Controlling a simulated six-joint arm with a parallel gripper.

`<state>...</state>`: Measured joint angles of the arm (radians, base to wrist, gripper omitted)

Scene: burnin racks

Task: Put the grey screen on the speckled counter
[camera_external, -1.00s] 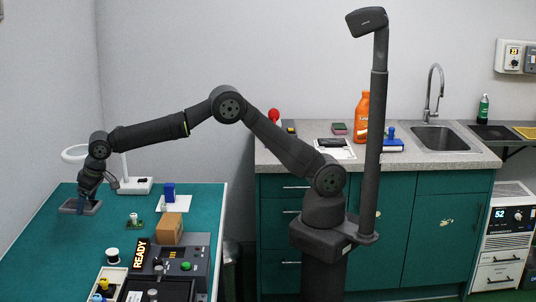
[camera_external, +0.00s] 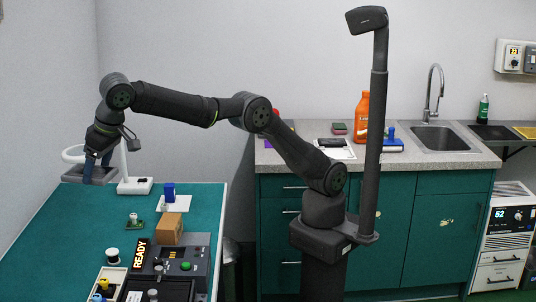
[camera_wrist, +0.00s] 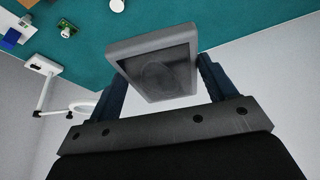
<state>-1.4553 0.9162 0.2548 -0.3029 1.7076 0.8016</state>
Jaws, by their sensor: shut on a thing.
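The grey screen (camera_external: 98,174) is a flat grey-framed panel with a dark face. It is held above the left end of the teal bench in the external view. In the wrist view the grey screen (camera_wrist: 155,60) sits between the two blue fingers. My gripper (camera_external: 97,166) is shut on it, with the fingers at its sides. The speckled counter (camera_external: 290,157) runs along the back wall to the right, beyond my arm's base.
The counter holds an orange bottle (camera_external: 361,117), a blue-handled item (camera_external: 392,138), a clipboard (camera_external: 337,149) and a sink (camera_external: 438,138). A ring lamp (camera_external: 136,185) stands near the gripper. The teal bench (camera_external: 60,235) has a brown box (camera_external: 169,229) and a READY panel (camera_external: 140,254).

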